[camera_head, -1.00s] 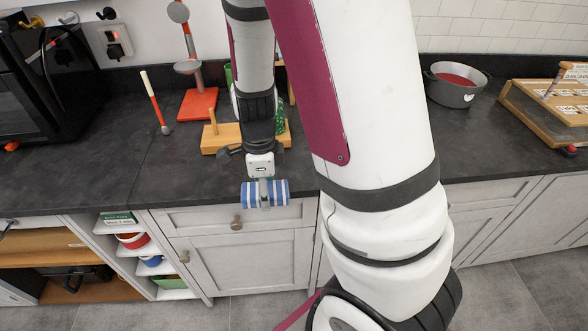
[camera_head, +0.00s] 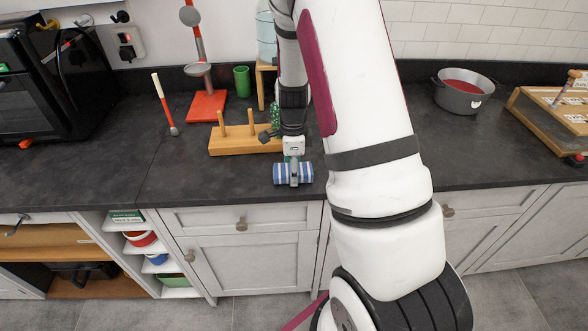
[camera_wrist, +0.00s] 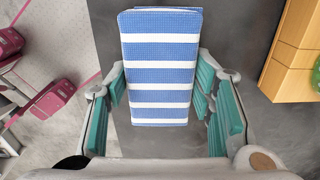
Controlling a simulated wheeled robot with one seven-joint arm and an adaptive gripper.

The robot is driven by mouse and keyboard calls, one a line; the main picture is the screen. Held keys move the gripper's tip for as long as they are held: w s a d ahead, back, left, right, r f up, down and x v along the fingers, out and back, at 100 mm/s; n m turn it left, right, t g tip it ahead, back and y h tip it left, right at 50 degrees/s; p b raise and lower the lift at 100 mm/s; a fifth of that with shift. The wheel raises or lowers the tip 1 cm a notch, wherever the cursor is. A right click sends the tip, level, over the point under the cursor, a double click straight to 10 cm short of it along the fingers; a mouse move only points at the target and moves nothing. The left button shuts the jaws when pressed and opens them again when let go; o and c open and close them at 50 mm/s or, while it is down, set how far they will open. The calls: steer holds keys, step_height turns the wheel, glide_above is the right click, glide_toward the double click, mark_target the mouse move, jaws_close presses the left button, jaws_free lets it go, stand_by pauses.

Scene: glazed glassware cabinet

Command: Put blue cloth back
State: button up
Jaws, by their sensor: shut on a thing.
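The blue cloth (camera_head: 281,175) is a folded bundle with blue and white stripes. My gripper (camera_head: 294,173) is shut on it, with one finger crossing the middle of the cloth in the head view. The cloth is held near the counter's front edge; I cannot tell its height above the top. In the wrist view the cloth (camera_wrist: 160,50) lies lengthwise between the teal finger pads of my gripper (camera_wrist: 161,92). Its far end sticks out beyond the fingers.
A wooden peg stand (camera_head: 240,140) is just behind my gripper, left of my arm. A red-based stand (camera_head: 206,106), a green cup (camera_head: 241,80) and a red-handled tool (camera_head: 165,105) are farther back. A grey pot (camera_head: 462,92) stands right. Open shelves (camera_head: 140,235) are below left. The front-left counter is clear.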

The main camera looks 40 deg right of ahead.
steer(key=shift+f, duration=0.2)
steer(key=shift+f, duration=0.1)
steer(key=o, duration=1.1)
steer(key=s+a+r+n+t+b, duration=0.1)
steer(key=a+r+n, duration=0.2)
steer(key=r, duration=0.7)
steer(key=s+a+r+n+t, duration=0.1)
steer(key=s+a+r+n, duration=0.2)
steer(key=r, duration=0.7)
steer(key=s+a+r+n+t, duration=0.1)
steer(key=s+a+r+n, duration=0.4)
steer(key=n, duration=0.4)
steer(key=s+a+r+n+t, duration=0.2)
steer(key=s+a+r+n, duration=0.3)
steer(key=s+a+n, duration=0.2)
steer(key=s+n, duration=0.2)
steer(key=shift+s+n, duration=0.15)
steer(key=shift+n, duration=0.25)
